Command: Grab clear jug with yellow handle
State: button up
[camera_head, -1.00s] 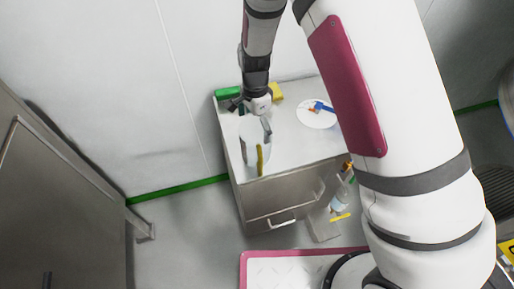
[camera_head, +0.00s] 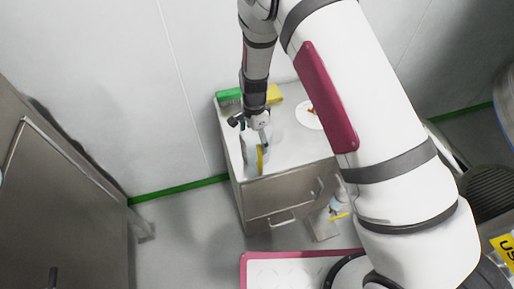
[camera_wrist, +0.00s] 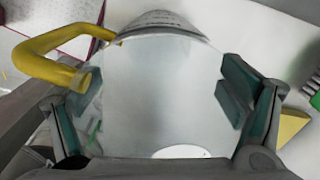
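The clear jug (camera_head: 249,155) stands upright near the left front of the metal-topped cabinet (camera_head: 290,148), its yellow handle (camera_head: 260,160) toward the front. My gripper (camera_head: 257,128) reaches down over the jug from behind, partly hiding it. In the wrist view the jug (camera_wrist: 160,90) fills the space between my widely spread fingers (camera_wrist: 155,105), with a green-padded finger along each side. Its yellow handle (camera_wrist: 45,50) sticks out at upper left. My gripper looks open around the jug; whether the pads touch its wall cannot be told.
A green brush (camera_head: 229,97) and a yellow block (camera_head: 274,94) lie at the cabinet's back edge. A white plate (camera_head: 305,118) sits to the right, partly hidden by my arm. The wall stands close behind.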

jog(key=c, duration=0.4)
jog(key=shift+c, duration=0.2)
jog(key=shift+r, duration=0.1)
